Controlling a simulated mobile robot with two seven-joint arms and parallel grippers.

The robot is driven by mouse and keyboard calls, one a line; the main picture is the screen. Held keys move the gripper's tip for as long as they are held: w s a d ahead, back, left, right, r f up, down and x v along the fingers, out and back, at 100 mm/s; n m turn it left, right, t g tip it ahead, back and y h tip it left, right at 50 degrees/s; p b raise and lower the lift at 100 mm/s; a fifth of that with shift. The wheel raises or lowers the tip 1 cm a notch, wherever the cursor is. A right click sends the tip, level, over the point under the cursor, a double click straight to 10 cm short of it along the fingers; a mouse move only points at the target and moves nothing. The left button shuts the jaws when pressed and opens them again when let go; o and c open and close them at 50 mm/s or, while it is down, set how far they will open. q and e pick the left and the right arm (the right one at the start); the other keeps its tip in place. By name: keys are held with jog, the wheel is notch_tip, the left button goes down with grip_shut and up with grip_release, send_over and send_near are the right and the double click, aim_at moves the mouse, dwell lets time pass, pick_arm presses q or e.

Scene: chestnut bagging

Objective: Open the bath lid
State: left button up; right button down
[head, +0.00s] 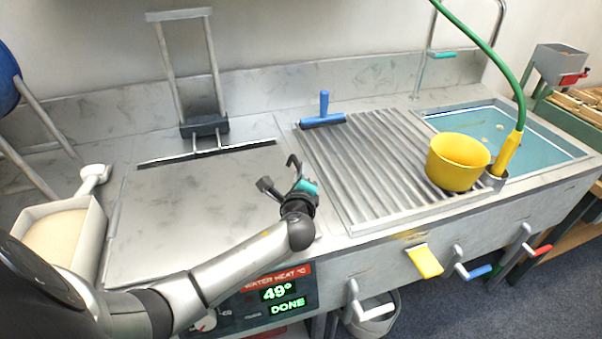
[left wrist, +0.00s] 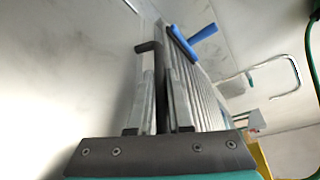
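The bath lid (head: 200,205) is a flat grey metal panel lying closed over the left of the counter; it fills the left of the left wrist view (left wrist: 60,60). My left gripper (head: 281,175) is at the lid's right side, low over the counter. In the left wrist view a dark bar with a bent end (left wrist: 149,47) runs between my two grey fingers (left wrist: 158,110). It looks like a handle; the gap around it is too small to tell whether the fingers grip it. My right gripper is out of view.
A ribbed drainer (head: 375,165) with a blue squeegee (head: 324,110) lies to the right. A yellow pot (head: 457,163) stands beside a sink (head: 550,140). A tall metal frame (head: 186,65) rises behind the lid. The panel display (head: 278,293) reads 49° DONE.

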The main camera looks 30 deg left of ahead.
pick_arm(q)
grip_shut()
dwell(1.0)
